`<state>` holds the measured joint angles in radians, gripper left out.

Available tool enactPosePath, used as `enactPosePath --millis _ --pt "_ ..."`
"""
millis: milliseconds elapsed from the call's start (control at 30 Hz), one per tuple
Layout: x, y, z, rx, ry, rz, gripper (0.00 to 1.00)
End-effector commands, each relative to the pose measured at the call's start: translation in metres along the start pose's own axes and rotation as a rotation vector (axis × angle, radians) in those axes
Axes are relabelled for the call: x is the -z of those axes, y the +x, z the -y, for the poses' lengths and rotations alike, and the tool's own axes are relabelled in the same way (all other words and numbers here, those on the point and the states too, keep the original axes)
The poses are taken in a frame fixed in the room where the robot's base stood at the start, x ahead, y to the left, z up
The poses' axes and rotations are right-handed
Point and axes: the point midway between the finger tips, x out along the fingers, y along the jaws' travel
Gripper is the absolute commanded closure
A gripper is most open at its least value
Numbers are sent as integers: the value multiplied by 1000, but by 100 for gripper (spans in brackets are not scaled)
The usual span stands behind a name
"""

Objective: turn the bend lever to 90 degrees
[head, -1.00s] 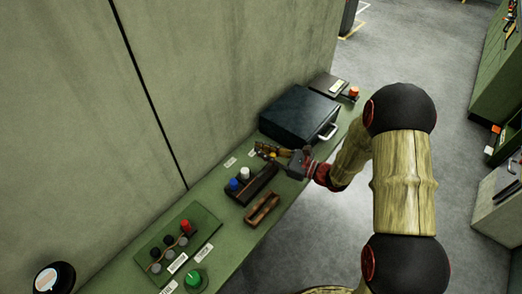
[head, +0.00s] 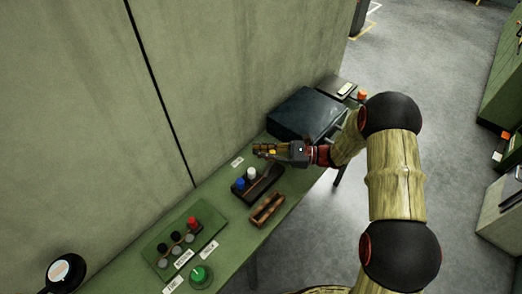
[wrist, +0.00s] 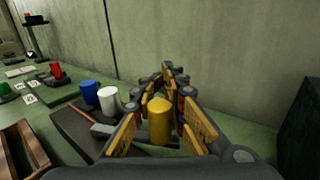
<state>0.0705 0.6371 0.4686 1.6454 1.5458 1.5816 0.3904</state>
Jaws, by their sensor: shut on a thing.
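The bend jig has a dark base (head: 269,180) on the green bench, with a blue post (head: 240,183) and a white post (head: 251,172). In the wrist view the blue post (wrist: 89,92) and white post (wrist: 108,98) stand left of my gripper (wrist: 163,112). A yellow knob (wrist: 159,122) stands upright between my fingers, and my gripper is shut on it. A grey lever bar (wrist: 106,130) shows beside the posts and runs toward the knob; its far part is hidden by a finger. A thin orange rod (wrist: 78,115) lies near the posts. The lever's angle cannot be read.
A brown wooden tray (head: 268,210) lies beside the jig. A dark case (head: 303,113) stands behind my gripper. A panel with a red knob (head: 192,222) and a green dial (head: 200,276) are nearer. The wall borders the bench's left side.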

Motion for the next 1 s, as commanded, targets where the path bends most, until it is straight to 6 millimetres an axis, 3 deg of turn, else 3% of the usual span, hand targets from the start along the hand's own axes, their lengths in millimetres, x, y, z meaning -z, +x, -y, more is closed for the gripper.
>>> enactPosePath --millis 100,133,400,767,1000 --pt "1 0 -1 -1 2 -1 100" --pt "1 0 -1 -1 2 -1 87" --pt "0 0 0 1 1 -1 72" --pt "-4 0 0 2 -1 0 72" --pt "-41 0 0 2 -5 -1 72"
